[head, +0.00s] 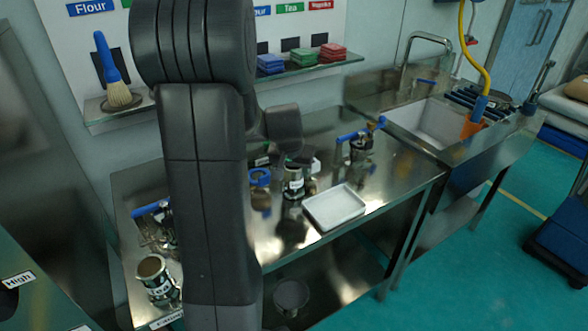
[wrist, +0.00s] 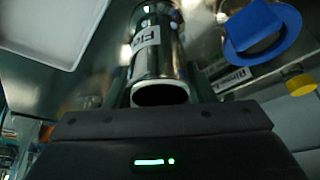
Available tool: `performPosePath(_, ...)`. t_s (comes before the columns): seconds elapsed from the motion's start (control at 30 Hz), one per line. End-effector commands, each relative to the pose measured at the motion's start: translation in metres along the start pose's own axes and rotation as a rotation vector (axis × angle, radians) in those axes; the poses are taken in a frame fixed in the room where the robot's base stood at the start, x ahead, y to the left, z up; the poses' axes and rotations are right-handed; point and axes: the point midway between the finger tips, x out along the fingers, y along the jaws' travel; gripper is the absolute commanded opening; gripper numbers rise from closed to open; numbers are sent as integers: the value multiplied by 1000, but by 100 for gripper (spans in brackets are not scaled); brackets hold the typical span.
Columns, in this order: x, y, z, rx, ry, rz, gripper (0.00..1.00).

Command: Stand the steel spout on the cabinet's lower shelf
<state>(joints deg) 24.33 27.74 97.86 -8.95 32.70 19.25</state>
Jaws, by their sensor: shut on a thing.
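A steel spout (head: 293,186) with a white label stands out at the bench's middle, below the end of my arm. In the wrist view the spout (wrist: 160,55) is a shiny tube, its open mouth toward me, with a label that starts "Flo". My gripper (wrist: 165,112) is shut on it; the fingertips are mostly hidden behind the dark gripper body. In the head view my gripper (head: 287,155) is partly hidden by my arm. Whether the spout touches the bench is unclear. I cannot make out the cabinet's lower shelf for certain.
A white tray (head: 335,207) lies right of the spout. A blue flanged part (head: 259,177) is close on its left. A blue-handled steel fitting (head: 361,140) stands further right. Another labelled steel canister (head: 156,279) is at front left. A sink (head: 432,118) adjoins the bench.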

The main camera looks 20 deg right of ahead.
Motion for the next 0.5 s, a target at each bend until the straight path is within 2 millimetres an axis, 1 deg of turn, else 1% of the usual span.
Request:
performPosePath(0.2, 4, 0, 1, 0, 1, 0, 18)
performPosePath(0.23, 3, 0, 1, 0, 0, 0, 53)
performPosePath(0.3, 2, 0, 1, 0, 0, 0, 67)
performPosePath(0.33, 2, 0, 1, 0, 0, 0, 71)
performPosePath(0.5, 2, 0, 1, 1, 0, 0, 71)
